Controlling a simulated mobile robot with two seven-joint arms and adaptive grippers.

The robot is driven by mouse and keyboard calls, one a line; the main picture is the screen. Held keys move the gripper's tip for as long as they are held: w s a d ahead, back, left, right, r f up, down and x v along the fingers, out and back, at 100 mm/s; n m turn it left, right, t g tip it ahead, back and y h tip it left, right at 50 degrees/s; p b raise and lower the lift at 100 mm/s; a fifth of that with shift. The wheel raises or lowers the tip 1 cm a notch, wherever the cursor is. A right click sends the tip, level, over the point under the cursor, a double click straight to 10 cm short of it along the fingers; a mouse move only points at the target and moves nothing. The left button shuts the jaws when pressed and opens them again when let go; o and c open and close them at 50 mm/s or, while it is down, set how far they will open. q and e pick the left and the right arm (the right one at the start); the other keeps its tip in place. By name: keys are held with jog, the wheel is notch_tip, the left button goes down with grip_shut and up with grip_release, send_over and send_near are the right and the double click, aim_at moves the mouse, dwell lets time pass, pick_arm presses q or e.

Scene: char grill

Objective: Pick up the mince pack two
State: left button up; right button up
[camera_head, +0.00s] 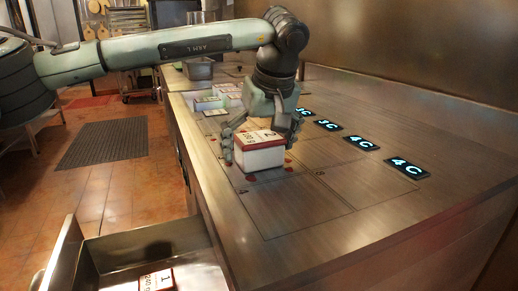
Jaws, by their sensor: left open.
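The mince pack two (259,154) is a white box with a red band and a label marked 2. It sits on the steel counter (345,235), in the middle of the camera_head view. My left gripper (258,143) comes down from above with its fingers around the pack, one finger near its left side and the other near its far right. The jaws are open, and I cannot tell whether a finger touches the pack. My right gripper is not in view.
Another pack marked 1 (157,280) lies in an open steel drawer (195,262) at the lower left. More packs (207,103) stand farther back on the counter. Lit displays (407,168) run along the right. The front counter surface is clear.

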pick_arm(q)
jog(key=c, duration=1.4)
jog(key=shift+c, duration=0.2)
